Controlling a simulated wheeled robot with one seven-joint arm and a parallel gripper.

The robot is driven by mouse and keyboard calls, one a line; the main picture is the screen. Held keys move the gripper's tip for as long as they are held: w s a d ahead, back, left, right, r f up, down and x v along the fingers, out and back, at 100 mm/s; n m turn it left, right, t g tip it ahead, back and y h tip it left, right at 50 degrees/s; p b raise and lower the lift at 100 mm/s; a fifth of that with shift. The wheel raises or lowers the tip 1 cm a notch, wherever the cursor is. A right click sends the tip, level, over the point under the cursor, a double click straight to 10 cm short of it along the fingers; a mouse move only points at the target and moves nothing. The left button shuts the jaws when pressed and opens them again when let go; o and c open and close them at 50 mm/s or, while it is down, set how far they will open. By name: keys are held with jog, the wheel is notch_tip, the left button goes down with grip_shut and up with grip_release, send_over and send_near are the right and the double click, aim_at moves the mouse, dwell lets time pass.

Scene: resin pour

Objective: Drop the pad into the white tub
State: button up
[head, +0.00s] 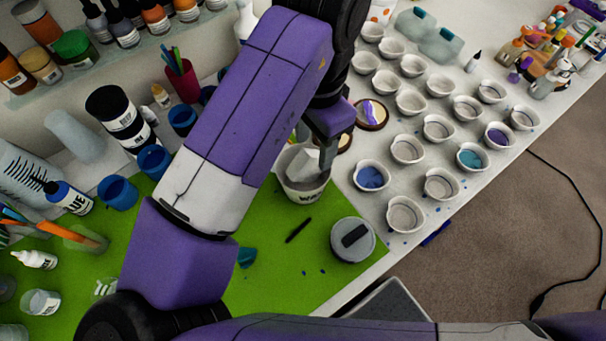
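The white tub (306,191), with dark letters partly readable on its front, stands on the green mat near the mat's right edge. A pale grey-white piece (303,164), which looks like the pad, shows at the tub's mouth. I cannot tell whether it is held or lies loose in the tub. My gripper (326,158) points down over the tub's right side, with a grey finger close beside the pale piece. My purple arm hides the area behind and left of it, and the finger gap is not clearly seen.
Several small white cups (406,148), some with blue, teal or purple resin, stand to the right on the white table. A grey-lidded round jar (352,241) and a black stick (298,230) are in front of the tub. Blue cups (154,161) and bottles crowd the left.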

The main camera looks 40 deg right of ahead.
notch_tip(320, 180, up, 8)
jog(key=p, duration=0.1)
dwell(0.6)
jog(key=shift+f, duration=0.1)
dwell(0.3)
